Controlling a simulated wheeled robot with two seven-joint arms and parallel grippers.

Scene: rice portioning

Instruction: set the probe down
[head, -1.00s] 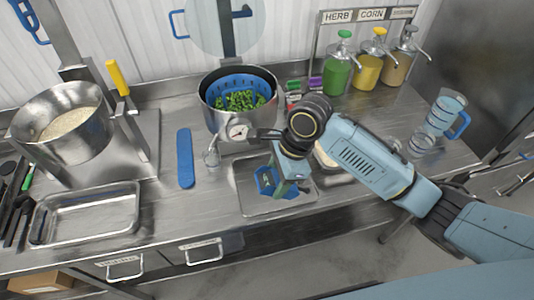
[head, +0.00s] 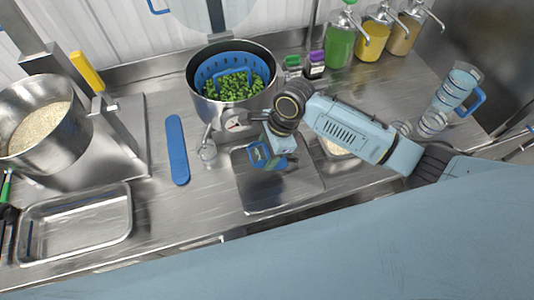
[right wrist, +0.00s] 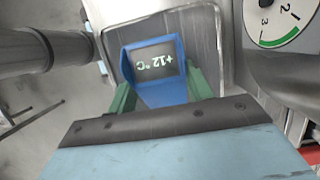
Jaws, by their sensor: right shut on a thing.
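In the head view the probe (head: 259,156) shows as a blue shape under my right gripper (head: 268,153). They are over the back part of a grey metal tray or plate (head: 290,195), in front of the pot. The probe's tip is hidden, and I cannot tell whether the probe touches anything. My left gripper is not in view.
A steel pot (head: 195,98) with a blue basket of green vegetables stands behind the gripper. An empty steel pan (head: 75,256) sits front left. Sauce pumps (head: 340,42) and a clear jug (head: 450,97) stand right.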

